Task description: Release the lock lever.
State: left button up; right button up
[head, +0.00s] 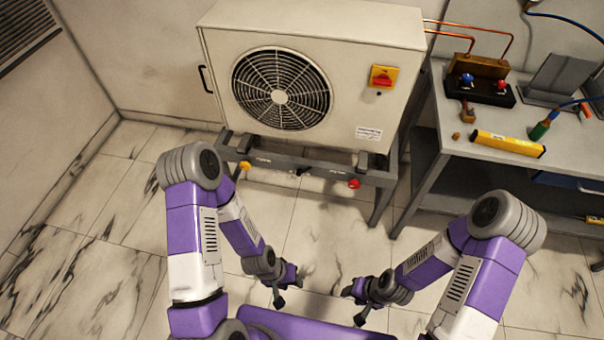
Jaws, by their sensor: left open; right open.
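I cannot tell for certain which part is the lock lever. A small dark part (301,171) sits mid-way along the grey stand rail (270,160) under the outdoor fan unit (350,85). A yellow knob (245,166) is at the rail's left and a red knob (354,184) at its right. My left gripper (289,291) is open and empty, in front of and below the rail. My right gripper (354,306) is open and empty, to the right of the left one. Neither gripper touches anything.
A grey bench (445,125) at the right holds a valve block with blue and red knobs (485,88), a yellow level (507,144) and a green-tipped tool (540,130). A red switch on a yellow plate (383,77) is on the unit. The marble floor (325,235) is clear.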

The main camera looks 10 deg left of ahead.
aim_at(299, 171)
jog(key=z, duration=0.4)
jog(key=i, duration=0.85)
jog(key=z, duration=0.05)
